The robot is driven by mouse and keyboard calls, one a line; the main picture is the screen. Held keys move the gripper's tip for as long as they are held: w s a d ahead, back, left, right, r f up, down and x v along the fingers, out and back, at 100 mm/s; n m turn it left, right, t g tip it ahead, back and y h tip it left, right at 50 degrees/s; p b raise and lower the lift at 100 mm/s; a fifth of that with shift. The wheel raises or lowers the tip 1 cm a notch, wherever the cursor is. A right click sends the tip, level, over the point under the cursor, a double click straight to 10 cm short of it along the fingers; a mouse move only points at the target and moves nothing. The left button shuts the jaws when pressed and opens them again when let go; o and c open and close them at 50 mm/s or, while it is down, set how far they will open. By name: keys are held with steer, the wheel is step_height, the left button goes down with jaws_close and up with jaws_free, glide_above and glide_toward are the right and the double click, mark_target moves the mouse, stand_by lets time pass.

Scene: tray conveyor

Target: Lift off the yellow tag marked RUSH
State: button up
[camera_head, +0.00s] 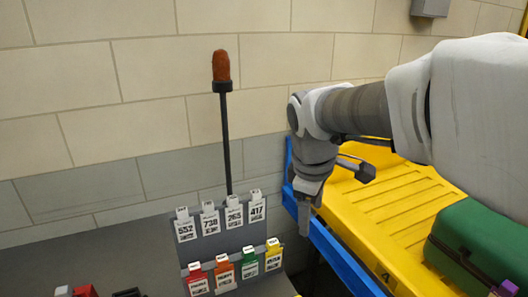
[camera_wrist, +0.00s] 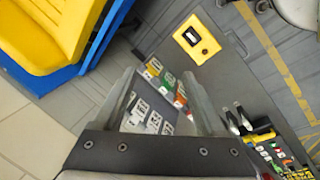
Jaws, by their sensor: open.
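The yellow tag (camera_head: 273,256) hangs at the right end of the lower row on a grey rack; its lettering is too small to read. It also shows in the wrist view (camera_wrist: 153,68), at the far end of the coloured tags and near the left fingertip. Beside it hang a green tag (camera_head: 249,264), an orange tag (camera_head: 224,274) and a red tag (camera_head: 197,281). My gripper (camera_head: 304,222) points down, above and to the right of the rack. Its jaws are open and empty. In the wrist view the tags appear between the fingers (camera_wrist: 160,76), apart from them.
White numbered tags (camera_head: 209,219) hang in the upper row. A pole with a reddish top (camera_head: 221,66) stands behind the rack. To the right are a blue rail (camera_head: 335,255), a yellow tray (camera_head: 385,218) and a green case (camera_head: 485,240). A yellow box (camera_wrist: 197,37) lies beyond the tags.

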steer(key=w+a+f+n+g, duration=0.1)
steer(key=w+a+f+n, duration=0.15)
steer(key=w+n, duration=0.35)
steer(key=n+g+y+p, duration=0.1)
steer(key=n+p, duration=0.1)
steer(key=n, duration=0.2)
glide_toward(272, 241)
steer(key=shift+n, duration=0.3)
steer(key=f, duration=0.7)
steer(key=w+f, duration=0.1)
steer(key=f, duration=0.3)
steer(key=shift+d, duration=0.15)
jaws_close()
steer(key=shift+r+y, duration=0.1)
steer(key=shift+y, duration=0.2)
